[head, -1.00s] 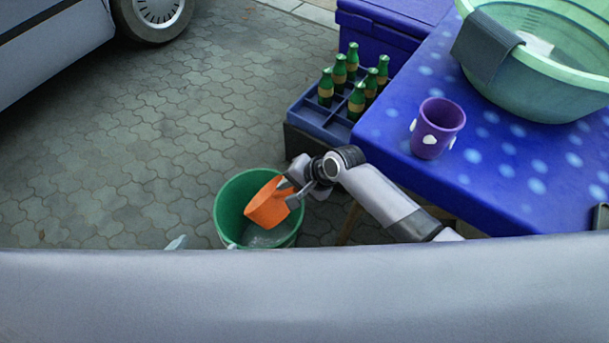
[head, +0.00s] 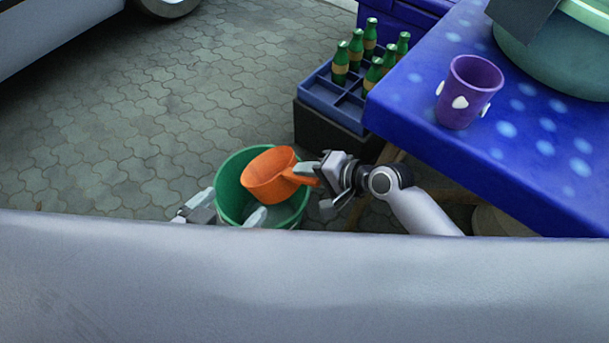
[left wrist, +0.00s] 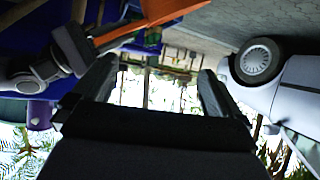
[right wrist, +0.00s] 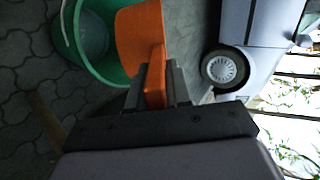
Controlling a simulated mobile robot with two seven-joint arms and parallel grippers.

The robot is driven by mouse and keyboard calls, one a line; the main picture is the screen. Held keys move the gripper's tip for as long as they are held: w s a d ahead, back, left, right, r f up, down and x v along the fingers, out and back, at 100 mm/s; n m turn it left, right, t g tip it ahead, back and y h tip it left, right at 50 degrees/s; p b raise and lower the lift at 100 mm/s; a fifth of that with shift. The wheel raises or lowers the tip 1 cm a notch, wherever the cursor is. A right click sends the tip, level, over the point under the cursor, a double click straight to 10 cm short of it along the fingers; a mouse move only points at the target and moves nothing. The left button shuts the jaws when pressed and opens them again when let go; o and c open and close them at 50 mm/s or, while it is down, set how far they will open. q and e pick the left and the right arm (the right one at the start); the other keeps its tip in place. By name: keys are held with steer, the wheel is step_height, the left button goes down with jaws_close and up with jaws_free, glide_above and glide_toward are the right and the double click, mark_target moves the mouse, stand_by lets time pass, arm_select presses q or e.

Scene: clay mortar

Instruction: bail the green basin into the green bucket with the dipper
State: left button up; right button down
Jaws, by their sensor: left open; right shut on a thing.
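The orange dipper (head: 270,173) is over the mouth of the green bucket (head: 232,195), tilted; what is in it cannot be seen. My right gripper (head: 318,172) is shut on its handle, and the grip also shows in the right wrist view (right wrist: 156,85). The bucket stands on the paving with some pale liquid at its bottom. My left gripper (head: 228,207) is open and empty at the bucket's near left rim; its fingers show in the left wrist view (left wrist: 160,85). The green basin (head: 560,60) sits on the blue table at the upper right, partly out of view.
A purple cup (head: 468,92) stands near the edge of the blue spotted table (head: 520,150). A crate (head: 330,95) with several green bottles stands beyond the bucket. A parked car (head: 60,35) is at upper left. The paving left of the bucket is clear.

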steer(key=f+b, duration=0.1)
steer(key=b, duration=0.1)
steer(key=t+y+b, duration=0.1)
steer(key=b, duration=0.1)
steer(key=shift+s+d+f+b, duration=0.3)
steer(key=shift+d+f, duration=0.1)
steer(key=shift+s+d+f+y+b, duration=0.1)
steer(key=shift+d+y+b, duration=0.15)
steer(key=shift+b, duration=0.9)
arm_select(q)
steer(key=d+h, duration=0.1)
steer(key=w+d+f+h, duration=0.1)
steer(key=d, duration=0.2)
steer(key=shift+w+d+f+n+t+h, duration=0.25)
steer(key=shift+w+f+n+t+h, duration=0.05)
steer(key=shift+f+n+h, duration=0.1)
arm_select(e)
steer(key=shift+t, duration=0.3)
